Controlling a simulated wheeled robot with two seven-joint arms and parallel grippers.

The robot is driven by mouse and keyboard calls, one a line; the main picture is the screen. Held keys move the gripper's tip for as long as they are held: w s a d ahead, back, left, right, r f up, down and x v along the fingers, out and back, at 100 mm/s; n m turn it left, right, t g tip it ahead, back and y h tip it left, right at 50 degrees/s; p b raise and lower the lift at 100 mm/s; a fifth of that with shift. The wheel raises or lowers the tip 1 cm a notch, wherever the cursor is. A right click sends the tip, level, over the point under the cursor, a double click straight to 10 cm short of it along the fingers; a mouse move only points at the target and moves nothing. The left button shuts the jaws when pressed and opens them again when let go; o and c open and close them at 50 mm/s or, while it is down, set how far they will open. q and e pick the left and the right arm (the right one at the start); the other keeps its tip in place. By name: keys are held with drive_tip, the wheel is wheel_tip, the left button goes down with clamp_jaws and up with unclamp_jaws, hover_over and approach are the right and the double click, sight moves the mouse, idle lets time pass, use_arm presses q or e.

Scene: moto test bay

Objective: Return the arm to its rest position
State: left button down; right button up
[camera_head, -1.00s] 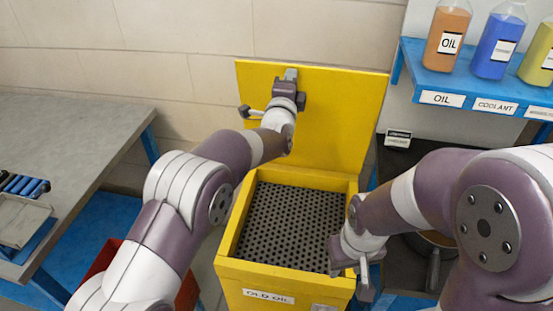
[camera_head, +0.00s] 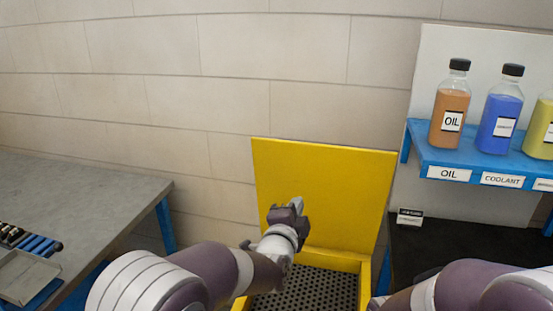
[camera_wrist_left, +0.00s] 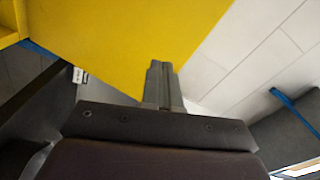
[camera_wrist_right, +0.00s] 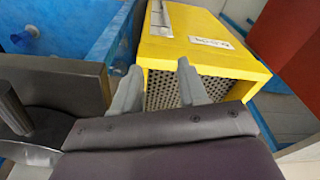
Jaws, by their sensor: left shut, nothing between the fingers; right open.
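My left gripper (camera_head: 297,206) is in front of the raised yellow lid in the head view. In the left wrist view its fingers (camera_wrist_left: 161,80) are together with nothing between them, and the yellow lid (camera_wrist_left: 120,40) lies beyond. My right gripper is below the frame in the head view; only part of my right arm shows at the lower right. In the right wrist view its fingers (camera_wrist_right: 158,85) are apart and empty, with the yellow bin (camera_wrist_right: 205,55) and its perforated grate beyond.
The yellow bin (camera_head: 364,275) stands open, its lid (camera_head: 330,180) upright near the wall. A blue shelf (camera_head: 430,160) holds an orange oil bottle (camera_head: 449,115), a blue coolant bottle (camera_head: 499,125) and a yellow bottle (camera_head: 541,130). A grey table (camera_head: 90,200) with a tray (camera_head: 25,280) is at left.

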use_arm(q)
drive_tip(key=s+a+f+n+g+y+p, duration=0.1)
drive_tip(key=s+a+f+n+g, duration=0.25)
drive_tip(key=f, duration=0.25)
drive_tip(key=s+a+f+n+g+y+p, duration=0.1)
drive_tip(key=s+a+f+n+g+y, duration=0.1)
drive_tip(key=s+a+f+n+g, duration=0.25)
drive_tip(key=s+a+r+n+g+y+p, duration=0.1)
drive_tip(key=s+a+n+g+y+p, duration=0.2)
drive_tip(key=s+a, duration=1.6)
drive_tip(key=s+n+g+p, duration=0.2)
drive_tip(key=n+g+p, duration=0.1)
drive_tip(key=n, duration=0.4)
drive_tip(key=shift+s+r+g, duration=0.2)
drive_tip(key=shift+r+g, duration=0.2)
drive_tip(key=shift+g, duration=0.1)
drive_tip(key=shift+d, duration=0.1)
